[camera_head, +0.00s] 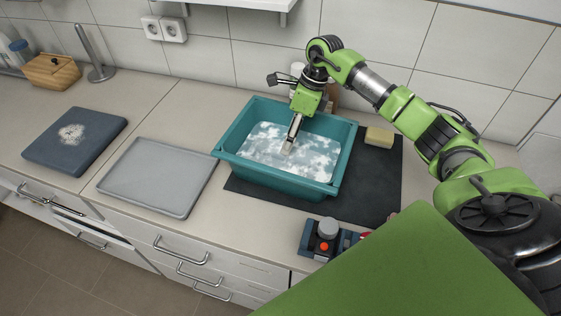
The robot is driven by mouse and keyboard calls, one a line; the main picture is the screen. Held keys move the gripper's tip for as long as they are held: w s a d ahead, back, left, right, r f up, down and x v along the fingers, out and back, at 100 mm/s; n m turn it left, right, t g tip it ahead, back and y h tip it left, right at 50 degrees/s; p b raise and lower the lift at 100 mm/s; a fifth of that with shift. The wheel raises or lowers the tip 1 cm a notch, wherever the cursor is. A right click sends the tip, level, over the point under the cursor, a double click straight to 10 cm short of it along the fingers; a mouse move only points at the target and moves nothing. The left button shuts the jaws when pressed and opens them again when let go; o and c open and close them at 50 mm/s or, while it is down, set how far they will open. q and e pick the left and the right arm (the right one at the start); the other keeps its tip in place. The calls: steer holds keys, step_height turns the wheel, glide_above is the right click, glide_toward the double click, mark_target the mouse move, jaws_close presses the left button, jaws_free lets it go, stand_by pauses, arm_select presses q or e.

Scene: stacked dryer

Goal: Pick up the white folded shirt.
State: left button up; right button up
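I see no clearly recognisable white folded shirt. A dark blue, flat, folded-looking item (75,140) with a white print lies on the counter at the left. A teal tub (262,177) stands at the centre with a cloudy white and grey-blue surface (262,150) inside; I cannot tell whether it is suds, water or cloth. My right gripper (289,146) points down into the tub, its pale tip at or just above that surface. Its fingers look close together, but whether they are shut or hold anything is unclear. My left gripper is not in view.
A grey tray (158,178) lies left of the tub. The tub stands on a dark mat (384,185) with a yellow sponge (379,137). A device with a red button (324,240) sits at the front edge. A wooden box (51,71) and upright holder (96,55) stand back left.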

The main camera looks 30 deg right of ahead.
mark_target(281, 164)
steer(key=p+x, duration=0.2)
steer(key=x, duration=0.1)
steer(key=shift+w+a+f, duration=0.1)
steer(key=shift+a+f, duration=0.05)
steer(key=shift+f, duration=0.55)
steer(key=shift+w+r, duration=0.1)
steer(key=c, duration=1.6)
